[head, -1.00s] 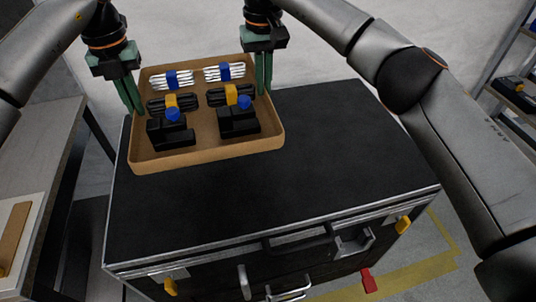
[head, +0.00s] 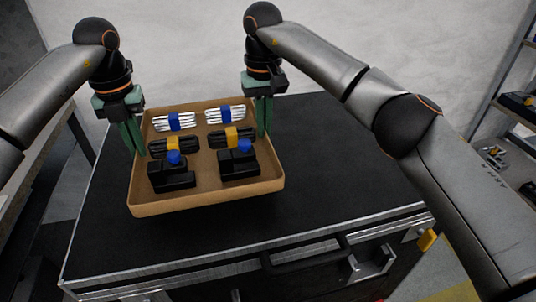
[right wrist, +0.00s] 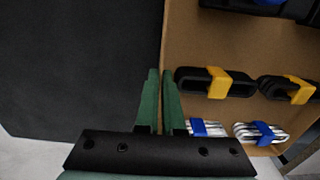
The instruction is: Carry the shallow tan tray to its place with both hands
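The shallow tan tray (head: 210,198) is over the black lid of a case. My left gripper (head: 136,150) is at its left wall and my right gripper (head: 264,130) at its right wall. In the right wrist view, the right gripper's green fingers (right wrist: 160,100) are on either side of the tray's wall, shut on it. The left gripper also looks shut on its wall. The tray looks level. Whether its underside touches the lid cannot be told.
The tray holds two black blocks (head: 172,178), two black bundles with yellow bands and two white bundles with blue bands. The black case (head: 330,170) has free lid to the tray's right and front. A bench (head: 70,145) stands left, shelves (head: 500,120) right.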

